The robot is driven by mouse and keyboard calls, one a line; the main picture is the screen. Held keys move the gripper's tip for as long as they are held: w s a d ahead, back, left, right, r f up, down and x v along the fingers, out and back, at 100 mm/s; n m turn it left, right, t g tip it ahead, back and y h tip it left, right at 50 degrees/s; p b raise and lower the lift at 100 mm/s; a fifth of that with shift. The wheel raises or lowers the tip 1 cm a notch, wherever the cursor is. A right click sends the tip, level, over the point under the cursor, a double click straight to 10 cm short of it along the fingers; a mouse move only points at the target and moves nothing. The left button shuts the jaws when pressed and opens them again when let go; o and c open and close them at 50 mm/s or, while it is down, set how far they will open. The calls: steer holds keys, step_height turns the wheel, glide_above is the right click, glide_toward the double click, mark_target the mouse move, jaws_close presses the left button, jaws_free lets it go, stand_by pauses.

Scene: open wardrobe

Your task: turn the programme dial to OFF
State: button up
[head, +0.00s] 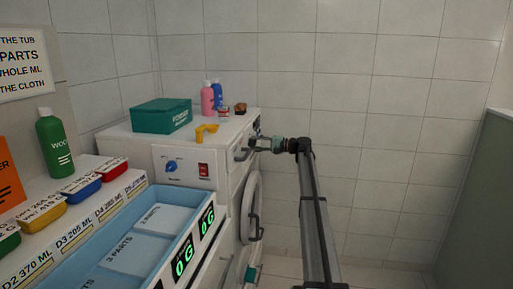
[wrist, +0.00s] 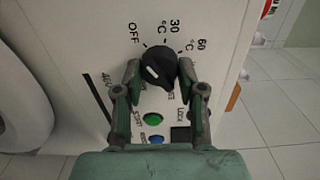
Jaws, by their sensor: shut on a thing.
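The programme dial (wrist: 158,64) is a round black knob on the white washing machine panel (wrist: 85,35). The printed word OFF (wrist: 134,33) is at its upper left, 30 °C is above it and 60 °C is at its upper right. A pale mark shows on the knob, but I cannot tell clearly which label it points to. My gripper (wrist: 158,72) is shut on the dial, one finger on each side. In the head view my gripper (head: 258,144) is at the machine's front, and the dial is too small to make out there.
A green button (wrist: 153,119) and a blue button (wrist: 156,140) lie below the dial, between my fingers. The round door (head: 252,215) is below the panel. The floor at right is clear.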

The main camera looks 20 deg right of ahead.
stand_by(0.4)
steer(key=o, duration=1.1)
steer(key=shift+w+a, duration=0.1)
steer(key=shift+o, duration=0.2)
steer(key=v, duration=1.2)
